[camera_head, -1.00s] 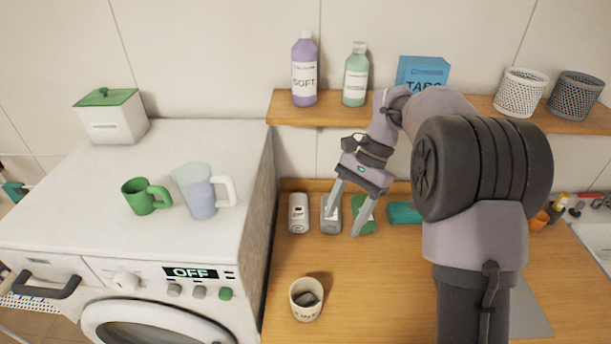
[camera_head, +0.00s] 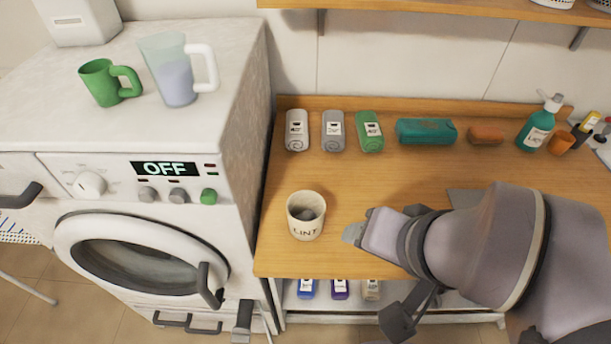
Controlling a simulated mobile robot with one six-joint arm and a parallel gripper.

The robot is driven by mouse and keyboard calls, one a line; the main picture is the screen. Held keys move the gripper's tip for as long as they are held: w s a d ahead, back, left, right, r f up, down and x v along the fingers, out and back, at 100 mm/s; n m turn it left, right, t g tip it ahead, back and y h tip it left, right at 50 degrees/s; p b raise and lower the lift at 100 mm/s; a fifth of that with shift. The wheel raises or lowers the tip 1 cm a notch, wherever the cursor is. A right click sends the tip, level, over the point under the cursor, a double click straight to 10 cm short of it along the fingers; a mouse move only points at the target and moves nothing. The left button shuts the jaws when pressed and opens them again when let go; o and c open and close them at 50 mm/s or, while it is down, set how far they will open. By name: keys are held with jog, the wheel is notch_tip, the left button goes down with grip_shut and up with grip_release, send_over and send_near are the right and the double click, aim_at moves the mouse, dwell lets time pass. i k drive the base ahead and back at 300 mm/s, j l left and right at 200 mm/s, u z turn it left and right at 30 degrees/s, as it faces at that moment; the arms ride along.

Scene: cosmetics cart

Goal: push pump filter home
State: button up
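The white washing machine (camera_head: 235,170) stands at the left, its display reading OFF. Its round door (camera_head: 150,255) looks shut. I cannot make out a pump filter for certain. A dark bar handle (camera_head: 186,322) shows low on the machine's front, near the bottom edge of the picture. My gripper (camera_head: 353,234) is above the front part of the wooden counter, pointing left, right of the lint cup and apart from the machine. Its fingers are seen foreshortened, so their opening is unclear. I see nothing held in it.
The LINT cup (camera_head: 304,230) stands between my gripper and the machine. Rolled cloths (camera_head: 333,130), a teal case (camera_head: 426,131) and a pump bottle (camera_head: 538,125) line the wooden counter (camera_head: 300,265). Small bottles (camera_head: 340,289) stand below it. A green mug (camera_head: 101,82) and a jug (camera_head: 170,75) are on the machine.

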aim_at(246, 306)
jog(key=k+u, duration=0.1)
jog(key=u, duration=0.4)
jog(key=k+j+u, duration=0.1)
jog(key=u, duration=0.35)
jog(key=j+u, duration=0.1)
jog(key=u, duration=0.4)
jog(key=k, duration=0.05)
